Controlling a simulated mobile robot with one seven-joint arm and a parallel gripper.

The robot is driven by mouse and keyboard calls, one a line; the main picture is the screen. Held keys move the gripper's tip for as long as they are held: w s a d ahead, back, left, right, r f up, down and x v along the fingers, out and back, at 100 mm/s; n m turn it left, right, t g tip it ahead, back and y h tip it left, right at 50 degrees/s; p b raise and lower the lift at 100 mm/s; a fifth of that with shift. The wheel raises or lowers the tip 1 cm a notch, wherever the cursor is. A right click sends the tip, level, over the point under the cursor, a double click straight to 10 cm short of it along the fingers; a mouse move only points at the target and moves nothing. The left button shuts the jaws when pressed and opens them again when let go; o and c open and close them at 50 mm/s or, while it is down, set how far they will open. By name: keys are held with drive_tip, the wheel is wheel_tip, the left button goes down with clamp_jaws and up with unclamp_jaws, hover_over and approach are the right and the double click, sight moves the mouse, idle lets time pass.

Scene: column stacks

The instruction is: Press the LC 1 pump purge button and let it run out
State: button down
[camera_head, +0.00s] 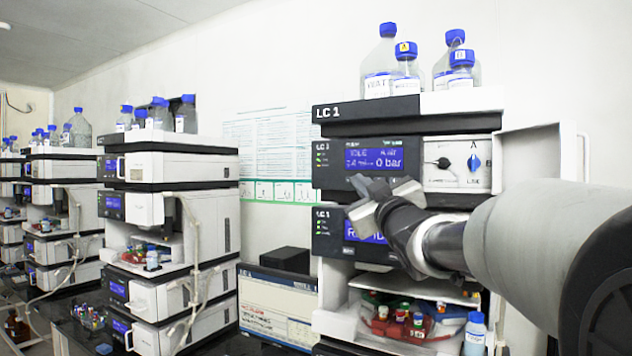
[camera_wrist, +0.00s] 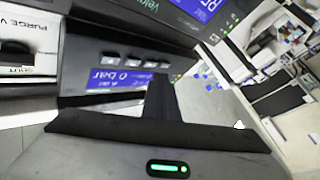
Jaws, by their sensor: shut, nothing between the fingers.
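The LC 1 pump module (camera_head: 338,160) is in the upper part of the right-hand stack in the head view, its blue display (camera_head: 378,159) reading idle and 0 bar. In the wrist view the pump display (camera_wrist: 125,78) is partly covered by my fingers. A row of small buttons (camera_wrist: 130,61) lies beside the display; I cannot read which is purge. My gripper (camera_head: 362,186) is shut and empty, in front of the module's lower front. In the wrist view my gripper's fingertips (camera_wrist: 160,80) overlap the panel near the end of the button row; contact cannot be told.
A white valve panel (camera_head: 457,180) with a black knob and a blue knob sits right of the display. The module below (camera_head: 328,236) has its own display, partly behind my gripper. Bottles (camera_head: 380,70) stand on top. Other stacks (camera_head: 170,170) stand left, with a monitor (camera_head: 278,305) between.

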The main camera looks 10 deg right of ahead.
drive_tip(key=shift+w+d, duration=0.1)
drive_tip(key=shift+w+d, duration=0.15)
drive_tip(key=shift+w, duration=0.1)
drive_tip(key=shift+w+d, duration=0.25)
drive_tip(key=shift+w, duration=0.05)
idle(0.8)
drive_tip(key=shift+s+a, duration=0.1)
drive_tip(key=shift+s+a+b, duration=0.4)
drive_tip(key=shift+s+b, duration=0.15)
idle(0.3)
drive_tip(key=s+a+b, duration=0.1)
drive_tip(key=s+b, duration=0.1)
drive_tip(key=s+a+b, duration=0.1)
drive_tip(key=s+a, duration=0.1)
drive_tip(key=shift+b, duration=0.35)
